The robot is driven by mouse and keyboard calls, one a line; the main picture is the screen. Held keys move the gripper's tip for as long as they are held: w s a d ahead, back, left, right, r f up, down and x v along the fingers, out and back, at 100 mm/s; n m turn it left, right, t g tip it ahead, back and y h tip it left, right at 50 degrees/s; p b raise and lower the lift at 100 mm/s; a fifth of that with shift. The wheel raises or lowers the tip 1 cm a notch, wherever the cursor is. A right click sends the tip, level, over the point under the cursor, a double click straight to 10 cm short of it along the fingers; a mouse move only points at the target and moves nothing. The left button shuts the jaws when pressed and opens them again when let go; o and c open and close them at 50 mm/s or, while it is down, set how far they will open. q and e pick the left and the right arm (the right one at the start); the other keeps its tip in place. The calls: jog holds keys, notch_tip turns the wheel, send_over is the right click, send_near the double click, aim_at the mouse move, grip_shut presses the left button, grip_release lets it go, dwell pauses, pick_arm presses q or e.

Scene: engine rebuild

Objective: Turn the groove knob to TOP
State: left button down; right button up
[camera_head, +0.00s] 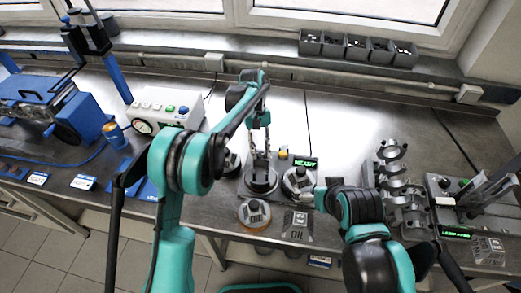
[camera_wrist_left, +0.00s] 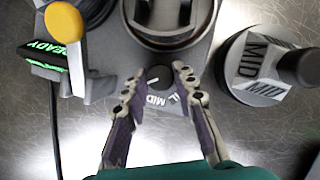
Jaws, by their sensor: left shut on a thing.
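The groove knob (camera_wrist_left: 159,73) is a small dark dial with a white pointer line in the left wrist view. It sits on a grey fixture, and its line points roughly left in that view. A MID label (camera_wrist_left: 155,100) is printed beside it; another label next to it is partly covered by a finger. My left gripper (camera_wrist_left: 160,77) has its fingertips on either side of the knob and is shut on it. In the head view my left gripper (camera_head: 260,160) reaches down over the fixture, hiding the knob. My right arm reaches in from the lower right; its fingers are unclear.
A green READY display (camera_head: 305,162) and a yellow-topped lever (camera_wrist_left: 65,22) stand by the fixture. A round part with MID labels (camera_wrist_left: 258,62) lies beside it. An orange-sided round part (camera_head: 254,214) sits at the front edge. A crankshaft (camera_head: 393,180) stands at right.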

dwell(0.5)
pick_arm(q)
jog(key=c, duration=1.5)
grip_release()
jog(key=shift+r, duration=0.1)
jog(key=v, duration=1.1)
jog(key=shift+w+r, duration=0.2)
jog(key=shift+r, duration=0.15)
